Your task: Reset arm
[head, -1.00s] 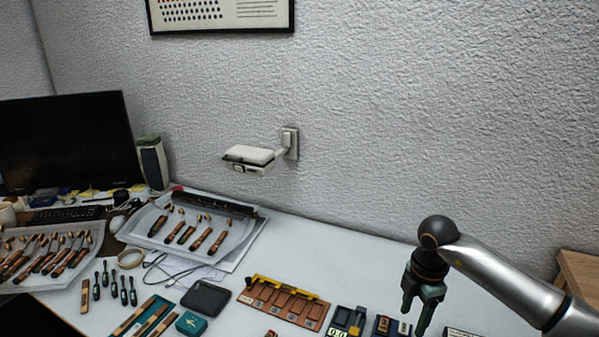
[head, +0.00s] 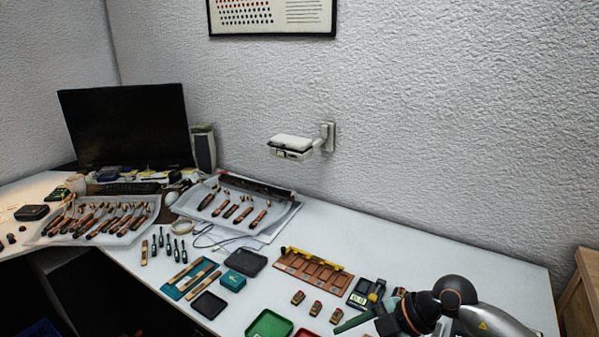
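My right gripper (head: 362,318) is at the lower right of the head view, above the right part of the white table (head: 420,250). Its dark green fingers point left and their tips seem apart with nothing seen between them, but the view is partly blocked by the wrist, so I cannot tell if it is open. My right arm comes in from the lower right corner. My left gripper and arm are not in view.
Near the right gripper are a brown fixture with a yellow bar (head: 312,268), small brown blocks (head: 315,307), a green tray (head: 270,325) and a small dark device (head: 360,293). Trays of wooden parts (head: 100,218) lie left. A wooden cabinet (head: 583,290) stands right. The back right table is clear.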

